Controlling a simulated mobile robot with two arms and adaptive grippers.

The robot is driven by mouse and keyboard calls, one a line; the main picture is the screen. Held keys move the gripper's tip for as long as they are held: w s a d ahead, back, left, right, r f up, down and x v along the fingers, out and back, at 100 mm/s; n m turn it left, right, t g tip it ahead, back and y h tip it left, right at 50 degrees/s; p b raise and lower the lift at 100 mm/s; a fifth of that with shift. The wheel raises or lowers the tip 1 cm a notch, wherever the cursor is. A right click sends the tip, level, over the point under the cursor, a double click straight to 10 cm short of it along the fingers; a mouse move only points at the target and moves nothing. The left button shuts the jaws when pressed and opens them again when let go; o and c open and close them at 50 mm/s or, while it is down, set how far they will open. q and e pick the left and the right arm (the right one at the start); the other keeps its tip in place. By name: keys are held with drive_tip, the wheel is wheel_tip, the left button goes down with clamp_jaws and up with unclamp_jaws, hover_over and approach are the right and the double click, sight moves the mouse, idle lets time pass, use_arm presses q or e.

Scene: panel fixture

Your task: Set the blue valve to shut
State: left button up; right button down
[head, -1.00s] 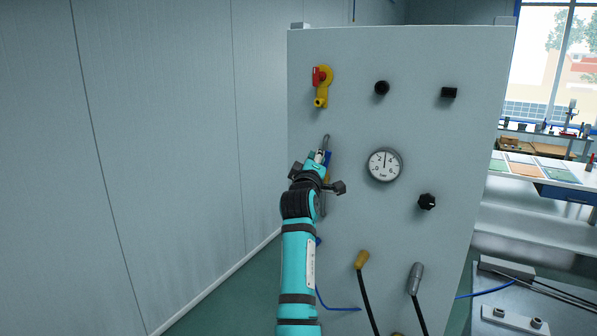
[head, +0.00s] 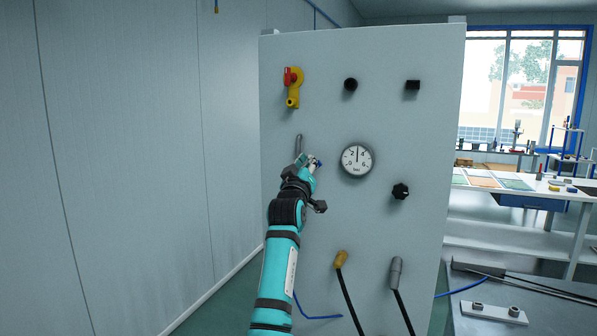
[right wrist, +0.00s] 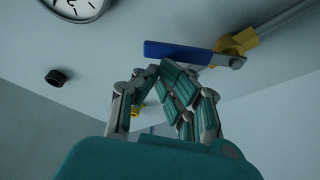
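The blue valve's handle (right wrist: 180,52) shows in the right wrist view, joined to a yellow valve body (right wrist: 236,42) on a grey pipe. The handle stands out at an angle to the pipe. In the head view only a blue bit (head: 319,163) of it shows beside my right gripper (head: 308,163); the arm hides the valve body. In the right wrist view my right gripper (right wrist: 162,70) has its fingertips together at the edge of the handle, near its free end. It seems to touch the handle, not grasp it. My left gripper is out of view.
The panel (head: 430,120) also carries a red-handled yellow valve (head: 292,88), a pressure gauge (head: 357,160), black knobs (head: 400,191) and two hose plugs (head: 396,272). A plain wall stands at the left. A workbench (head: 510,183) stands at the right.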

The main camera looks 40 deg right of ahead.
drive_tip(key=shift+s+d+f+m+g+h+b, duration=0.15)
drive_tip(key=shift+s+d+f+m+g+b, duration=0.1)
drive_tip(key=shift+s+f+m+b, duration=0.35)
drive_tip(key=shift+s+d+f+m+g+h+b, duration=0.2)
drive_tip(key=shift+f+m+g+b, duration=0.15)
drive_tip(key=shift+b, duration=0.45)
drive_tip(key=shift+t, duration=0.3)
drive_tip(key=shift+s+d+f+b, duration=0.15)
drive_tip(key=shift+s+f+b, duration=0.2)
drive_tip(key=shift+f, duration=0.35)
idle(0.8)
drive_tip(key=shift+r, duration=0.1)
idle(0.6)
